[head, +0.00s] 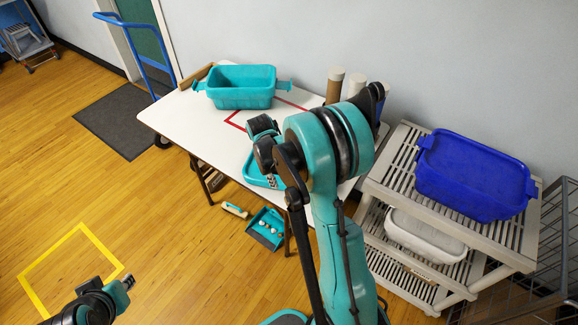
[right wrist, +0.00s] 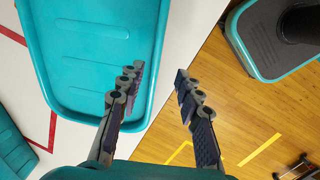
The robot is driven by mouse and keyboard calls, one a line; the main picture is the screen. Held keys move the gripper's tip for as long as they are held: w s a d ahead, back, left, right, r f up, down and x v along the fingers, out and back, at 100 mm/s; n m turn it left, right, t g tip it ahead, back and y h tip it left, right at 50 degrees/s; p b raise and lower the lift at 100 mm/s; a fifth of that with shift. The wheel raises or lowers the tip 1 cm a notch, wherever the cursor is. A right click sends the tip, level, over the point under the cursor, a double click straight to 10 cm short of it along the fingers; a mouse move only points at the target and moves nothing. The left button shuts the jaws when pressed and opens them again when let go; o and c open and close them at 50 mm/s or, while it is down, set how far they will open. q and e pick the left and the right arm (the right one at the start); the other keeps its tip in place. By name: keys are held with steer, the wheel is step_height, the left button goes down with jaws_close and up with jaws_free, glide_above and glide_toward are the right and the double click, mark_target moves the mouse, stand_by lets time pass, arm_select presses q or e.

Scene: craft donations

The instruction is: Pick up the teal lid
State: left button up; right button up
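The teal lid (head: 250,171) is a shallow tray-like piece lying near the table's front edge, partly hidden by my right arm in the head view. It fills the left of the right wrist view (right wrist: 90,50). My right gripper (right wrist: 158,98) is open and empty, with one finger over the lid and the other beyond its rim, past the table edge. The lid's rim shows between the fingers; contact cannot be judged. My left gripper (head: 126,282) is low at the left, away from the table, and too small to read.
The white table (head: 180,117) carries a teal tub (head: 240,92), a red tape outline (head: 236,121) and upright cylinders (head: 334,84). A slatted shelf (head: 385,180) with a blue bin (head: 475,175) stands to the right. A teal dustpan (head: 266,228) lies on the floor.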

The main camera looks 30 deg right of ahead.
steer(key=f, duration=0.1)
steer(key=f+b, duration=0.2)
steer(key=f, duration=0.1)
steer(key=shift+w+d, duration=0.35)
steer(key=shift+d, duration=0.05)
steer(key=shift+d+f, duration=0.1)
steer(key=shift+f, duration=0.25)
steer(key=shift+r, duration=0.1)
jaws_close()
steer(key=shift+r, duration=0.1)
